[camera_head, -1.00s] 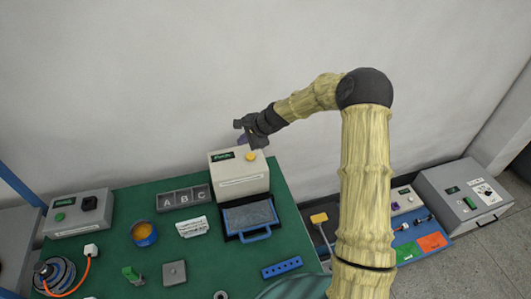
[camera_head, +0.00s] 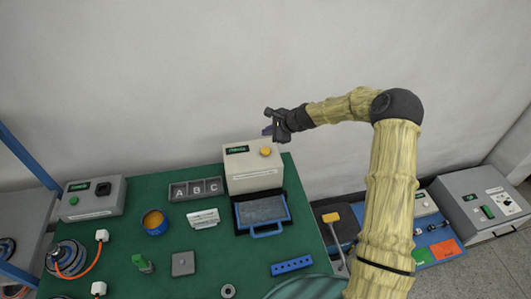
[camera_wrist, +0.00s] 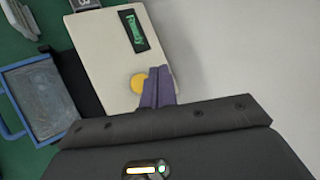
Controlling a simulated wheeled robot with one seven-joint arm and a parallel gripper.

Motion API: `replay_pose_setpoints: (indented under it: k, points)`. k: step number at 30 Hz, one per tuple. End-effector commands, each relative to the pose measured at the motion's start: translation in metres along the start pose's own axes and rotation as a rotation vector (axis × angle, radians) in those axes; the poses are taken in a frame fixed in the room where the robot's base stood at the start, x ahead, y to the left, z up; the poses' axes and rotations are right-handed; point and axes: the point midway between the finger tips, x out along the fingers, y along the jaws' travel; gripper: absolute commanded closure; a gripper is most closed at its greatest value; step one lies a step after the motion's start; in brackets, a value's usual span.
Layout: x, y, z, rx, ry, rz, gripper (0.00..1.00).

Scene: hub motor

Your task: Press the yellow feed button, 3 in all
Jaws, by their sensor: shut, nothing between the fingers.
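The yellow feed button (camera_head: 265,152) sits on top of a cream box (camera_head: 253,177) with a small green-lit display (camera_head: 237,150). In the wrist view the button (camera_wrist: 138,83) lies just left of the fingertips. My gripper (camera_head: 268,131) is shut and empty, above the back of the box and close to the button. In the wrist view its purple fingers (camera_wrist: 159,88) are together and cover the right edge of the button. A gap between the fingertips and the button shows in the head view.
A blue-handled tray (camera_head: 263,212) stands in front of the box. The wall is close behind; the air above the box is clear.

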Motion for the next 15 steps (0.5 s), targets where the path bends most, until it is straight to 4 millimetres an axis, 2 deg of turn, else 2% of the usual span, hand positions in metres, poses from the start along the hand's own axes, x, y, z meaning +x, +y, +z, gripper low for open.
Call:
replay_pose_setpoints:
  k: [3,15]
  points:
    - [0.014,0.010,-0.010,0.001,0.000,0.001,1.00]
    - [0.042,0.031,-0.031,-0.001,0.000,0.000,1.00]
